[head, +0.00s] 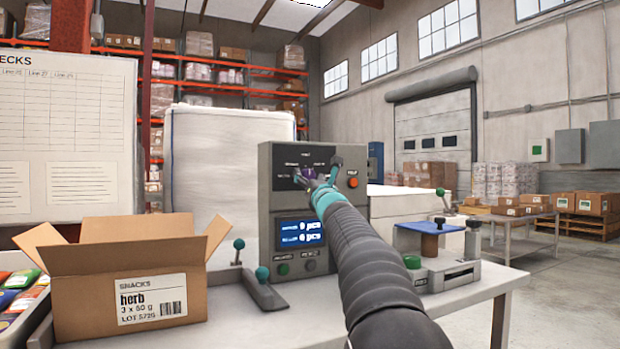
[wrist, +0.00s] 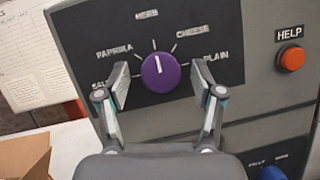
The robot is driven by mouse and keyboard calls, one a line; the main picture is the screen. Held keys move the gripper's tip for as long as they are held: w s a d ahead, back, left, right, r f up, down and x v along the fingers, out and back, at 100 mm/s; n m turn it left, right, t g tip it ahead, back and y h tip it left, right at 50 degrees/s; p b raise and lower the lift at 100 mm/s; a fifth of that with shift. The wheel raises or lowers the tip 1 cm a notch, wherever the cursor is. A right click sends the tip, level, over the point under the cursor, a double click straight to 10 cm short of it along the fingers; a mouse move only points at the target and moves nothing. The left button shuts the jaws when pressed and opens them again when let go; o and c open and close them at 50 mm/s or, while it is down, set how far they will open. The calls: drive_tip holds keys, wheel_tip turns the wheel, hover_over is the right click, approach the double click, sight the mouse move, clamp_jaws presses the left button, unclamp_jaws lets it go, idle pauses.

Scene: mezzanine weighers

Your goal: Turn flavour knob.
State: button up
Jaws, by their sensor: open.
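The purple flavour knob (wrist: 161,72) sits on a dark dial plate, ringed by the labels paprika, herb, cheese, plain and a partly covered one at far left. Its white pointer line points up, toward herb. My gripper (wrist: 159,80) is open, with one finger on each side of the knob and a visible gap to it in the wrist view. In the head view my gripper (head: 318,177) is at the upper part of the grey control panel (head: 265,210), and my arm hides part of the panel. A sliver of purple knob (head: 308,172) shows there.
An orange help button (wrist: 291,59) is right of the dial. A lit display (head: 301,232) and buttons are below it. An open carton (head: 90,290) labelled snacks, herb stands on the table at left. A teal-knobbed lever (head: 262,274) and a blue-topped fixture (head: 430,229) flank my arm.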

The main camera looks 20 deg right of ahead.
drive_tip(key=shift+c, duration=0.2)
drive_tip(key=c, duration=1.1)
drive_tip(key=shift+d+n, duration=0.1)
drive_tip(key=shift+n, duration=0.3)
drive_tip(key=n+y, duration=0.2)
drive_tip(key=n, duration=0.2)
drive_tip(key=n+y, duration=0.2)
drive_tip(key=n, duration=0.2)
drive_tip(key=n+y, duration=0.2)
drive_tip(key=n, duration=0.2)
drive_tip(key=shift+d+g+y, duration=0.2)
drive_tip(key=shift+g+y, duration=0.1)
drive_tip(key=n+g+y, duration=0.1)
drive_tip(key=n, duration=0.2)
drive_tip(key=n+y, duration=0.1)
drive_tip(key=n, duration=0.2)
drive_tip(key=shift+r+g+y, duration=0.1)
drive_tip(key=shift+g+y, duration=0.2)
drive_tip(key=shift+g, duration=0.1)
drive_tip(key=n, duration=0.2)
drive_tip(key=n+g, duration=0.1)
drive_tip(key=n, duration=0.1)
drive_tip(key=shift+g+y, duration=0.3)
drive_tip(key=shift+n+g, duration=0.4)
drive_tip(key=shift+n, duration=0.6)
